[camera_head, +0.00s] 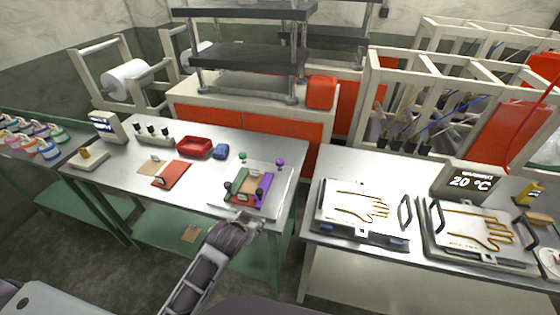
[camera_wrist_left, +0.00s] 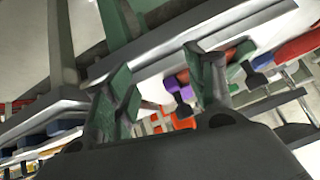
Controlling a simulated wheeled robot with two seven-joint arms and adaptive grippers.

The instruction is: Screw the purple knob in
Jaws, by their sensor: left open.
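The purple knob (camera_head: 280,162) stands at the back right corner of a small fixture plate (camera_head: 274,205) on the left workbench. A green knob (camera_head: 243,155) stands at the back left. The fixture carries a green block (camera_head: 240,184) and a purple block (camera_head: 265,184) with dark knobs on their outer parts. My left gripper (camera_head: 250,222) is at the bench's front edge, in front of the fixture and apart from the purple knob. In the left wrist view its two green-padded fingers (camera_wrist_left: 160,85) are spread and empty, with something purple (camera_wrist_left: 178,86) beyond them. My right gripper is not in view.
A red tray (camera_head: 194,147), a blue object (camera_head: 221,151) and an orange-red board (camera_head: 171,174) lie left of the fixture. A shelf rack (camera_head: 248,57) stands behind. A second table (camera_head: 335,165) with glove plates (camera_head: 355,208) is at the right, across a gap.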

